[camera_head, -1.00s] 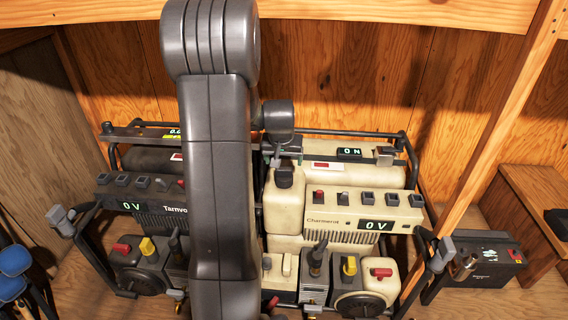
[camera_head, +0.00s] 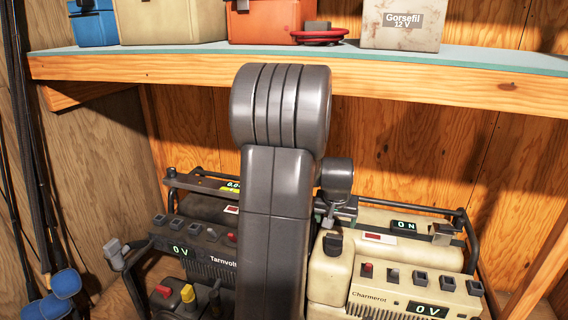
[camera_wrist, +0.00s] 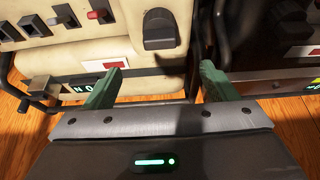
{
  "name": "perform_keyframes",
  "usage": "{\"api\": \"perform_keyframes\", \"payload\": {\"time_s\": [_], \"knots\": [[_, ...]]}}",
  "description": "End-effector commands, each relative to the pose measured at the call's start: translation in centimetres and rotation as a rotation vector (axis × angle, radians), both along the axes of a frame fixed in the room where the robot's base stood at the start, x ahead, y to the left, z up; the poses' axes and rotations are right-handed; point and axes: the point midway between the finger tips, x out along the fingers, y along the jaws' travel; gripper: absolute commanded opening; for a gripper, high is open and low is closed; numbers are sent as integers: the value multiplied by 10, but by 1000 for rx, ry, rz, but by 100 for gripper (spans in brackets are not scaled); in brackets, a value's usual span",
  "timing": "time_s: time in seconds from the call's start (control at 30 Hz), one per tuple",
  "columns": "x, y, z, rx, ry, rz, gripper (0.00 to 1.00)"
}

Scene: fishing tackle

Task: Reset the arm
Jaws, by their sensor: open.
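My gripper (camera_wrist: 161,70) shows in the wrist view with its two green fingers spread apart and nothing between them. It hangs over the backs of the two power units. The cream unit marked Charmerot (camera_head: 385,290) is on the right in the head view, and its display reads 0 V. The dark unit marked Tarnvolt (camera_head: 205,240) is on the left, and its display also reads 0 V. My arm hides part of both units and most of my gripper in the head view. A black cap (camera_wrist: 160,30) on the cream unit lies beyond the fingers in the wrist view.
A shelf (camera_head: 300,55) crosses above the units. Rods (camera_head: 35,150) stand at the left wall.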

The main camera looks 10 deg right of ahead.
Motion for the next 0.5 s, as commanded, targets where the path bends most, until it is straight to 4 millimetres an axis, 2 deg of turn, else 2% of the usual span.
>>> {"api": "perform_keyframes", "payload": {"time_s": [0.1, 0.5], "knots": [[7, -3, -23, 1, 4, 0, 79], [33, -16, -95, 0, 3, 0, 79]]}}
